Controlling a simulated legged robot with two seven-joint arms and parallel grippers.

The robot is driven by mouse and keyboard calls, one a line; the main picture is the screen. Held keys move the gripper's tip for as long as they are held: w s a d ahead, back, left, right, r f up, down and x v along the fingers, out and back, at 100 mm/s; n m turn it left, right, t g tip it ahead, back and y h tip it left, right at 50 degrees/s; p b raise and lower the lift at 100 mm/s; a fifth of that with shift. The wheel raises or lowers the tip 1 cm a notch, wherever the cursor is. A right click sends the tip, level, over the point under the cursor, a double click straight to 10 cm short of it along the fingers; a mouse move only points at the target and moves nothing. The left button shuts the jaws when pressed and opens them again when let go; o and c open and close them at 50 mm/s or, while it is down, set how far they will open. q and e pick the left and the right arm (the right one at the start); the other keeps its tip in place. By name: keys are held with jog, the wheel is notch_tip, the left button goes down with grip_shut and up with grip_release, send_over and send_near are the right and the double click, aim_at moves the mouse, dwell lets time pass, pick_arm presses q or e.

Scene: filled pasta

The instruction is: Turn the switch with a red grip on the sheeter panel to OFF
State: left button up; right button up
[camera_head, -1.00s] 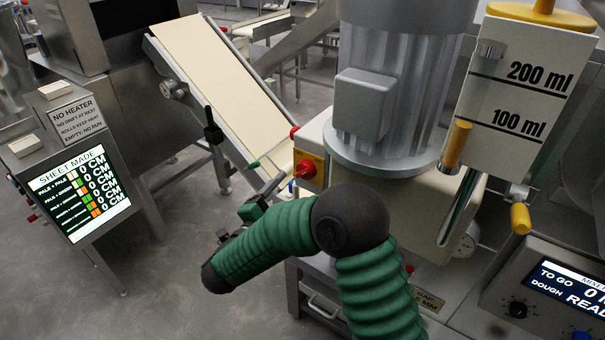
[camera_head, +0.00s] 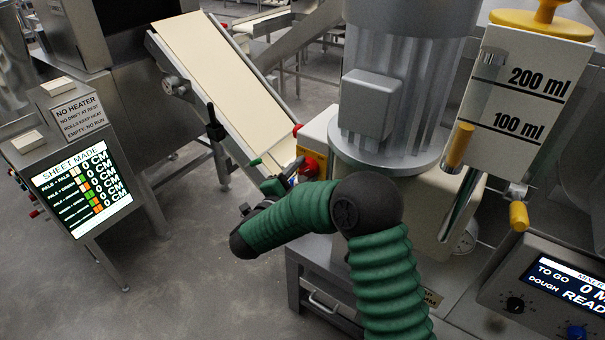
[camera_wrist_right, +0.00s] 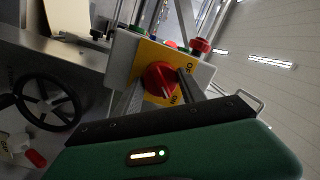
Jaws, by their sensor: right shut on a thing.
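The switch with a red grip (camera_head: 311,167) is on a yellow plate on the side of a pale box in the head view, partly behind my right gripper (camera_head: 289,181). In the right wrist view the red grip (camera_wrist_right: 159,77) sits on the yellow plate (camera_wrist_right: 148,58) between the two fingers of my right gripper (camera_wrist_right: 161,88), which is shut on it. Lettering reading ON shows below the grip, and partly covered lettering shows at its upper right. A pale mark on the grip seems to point towards ON. My left gripper is not in view.
A red button (camera_head: 297,130) sits above the switch on the box. A large grey motor (camera_head: 400,90) stands just right of it. A sloping conveyor (camera_head: 215,65) is behind to the left. A sheet display (camera_head: 82,187) stands at far left, with open floor between.

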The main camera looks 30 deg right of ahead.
jog(key=shift+f, duration=0.1)
jog(key=c, duration=0.4)
jog(key=n+p, duration=0.3)
jog(key=shift+r, duration=0.25)
jog(key=n+g+p, duration=0.1)
jog(key=n+p, duration=0.3)
jog(key=p, duration=0.1)
jog(key=n+p, duration=0.5)
jog(key=shift+a+r+g+y, duration=0.1)
jog(key=shift+g+y, duration=0.2)
jog(key=shift+g, duration=0.1)
jog(key=n+p, duration=0.2)
jog(key=n, duration=0.1)
jog(key=shift+n+g+p, duration=0.3)
jog(key=shift+n+p, duration=0.35)
jog(key=shift+n, duration=0.15)
jog(key=shift+f, duration=0.2)
